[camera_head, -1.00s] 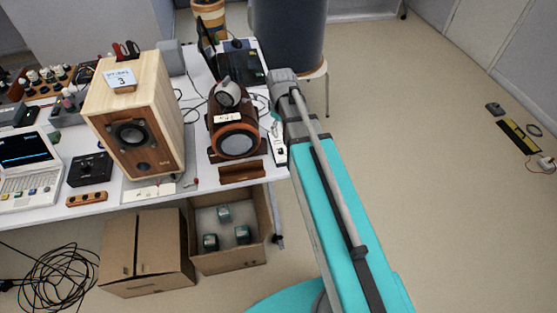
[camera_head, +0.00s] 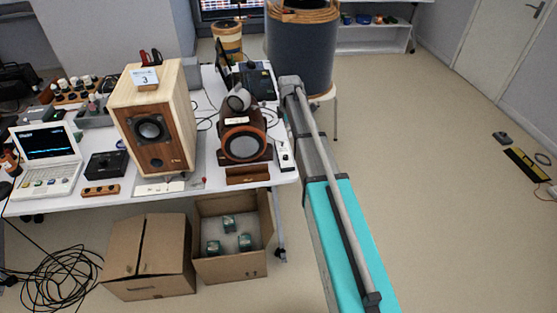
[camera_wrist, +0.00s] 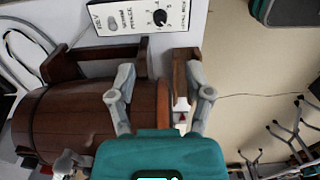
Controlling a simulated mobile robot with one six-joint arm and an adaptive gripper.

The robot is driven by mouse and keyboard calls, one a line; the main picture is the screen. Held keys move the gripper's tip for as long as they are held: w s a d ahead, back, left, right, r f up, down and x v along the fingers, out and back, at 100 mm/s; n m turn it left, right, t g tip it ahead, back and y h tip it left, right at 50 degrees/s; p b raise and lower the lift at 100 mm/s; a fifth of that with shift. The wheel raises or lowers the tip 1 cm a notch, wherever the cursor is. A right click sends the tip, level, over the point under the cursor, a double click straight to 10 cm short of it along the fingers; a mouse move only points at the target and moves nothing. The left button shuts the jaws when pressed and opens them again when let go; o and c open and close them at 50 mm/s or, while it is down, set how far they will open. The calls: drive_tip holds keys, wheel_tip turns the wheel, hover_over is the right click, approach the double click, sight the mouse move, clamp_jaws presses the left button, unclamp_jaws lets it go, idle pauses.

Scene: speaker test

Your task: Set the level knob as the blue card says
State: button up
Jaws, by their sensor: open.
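The blue card (camera_head: 145,77) stands on top of the light wooden speaker (camera_head: 181,100) and shows a large 3; its smaller line is too small to read. A white control box (camera_head: 284,156) lies near the right edge of the table. In the wrist view the box is at the top, and its black level knob (camera_wrist: 160,17) has a pointer and scale marks around it; the exact setting is too small to read. My gripper (camera_wrist: 160,82) is open and empty, with its two fingers apart, below the knob in that view.
A dark wooden round speaker (camera_head: 243,143) stands close to the box; its barrel also lies left of my gripper in the wrist view (camera_wrist: 70,120). A wooden block (camera_head: 248,174) sits at the table's front edge. Open floor lies right of the table.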

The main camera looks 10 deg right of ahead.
sight(286, 156)
drive_tip(key=shift+a, duration=0.1)
drive_tip(key=shift+a+f, duration=0.1)
wheel_tip(286, 156, down, 14)
drive_tip(key=b, duration=1.3)
drive_tip(key=shift+a+b, duration=0.1)
drive_tip(key=shift+b, duration=0.3)
drive_tip(key=shift+r, duration=0.2)
